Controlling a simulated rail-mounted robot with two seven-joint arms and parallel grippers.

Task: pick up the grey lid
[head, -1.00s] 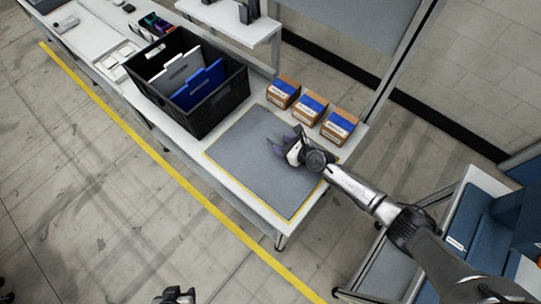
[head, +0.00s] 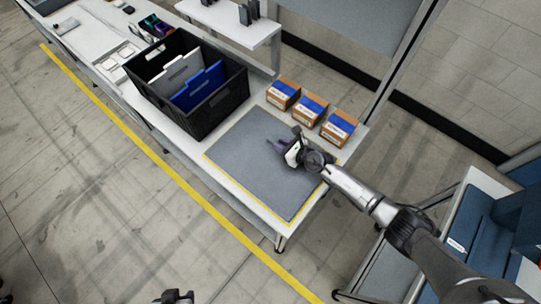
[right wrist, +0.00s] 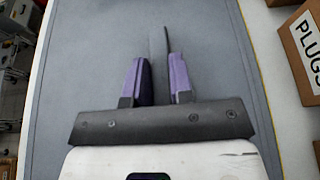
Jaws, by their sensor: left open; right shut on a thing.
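My right gripper (head: 279,146) is low over the grey mat in the head view, near the row of boxes. In the right wrist view its two purple fingers (right wrist: 158,80) are close together on a thin, dark grey upright piece (right wrist: 157,43). This piece appears to be part of the grey lid; the rest of the lid cannot be told apart from the grey surface below. My left gripper (head: 176,296) is open and empty at the bottom edge of the head view, far from the table.
The grey mat (head: 240,165) has a yellow border on the white table. A black crate (head: 205,122) holds a grey panel (head: 180,72) and a blue panel (head: 203,88). Several brown-and-blue boxes (head: 310,107) line the table's back edge. A cart (head: 470,215) stands at the right.

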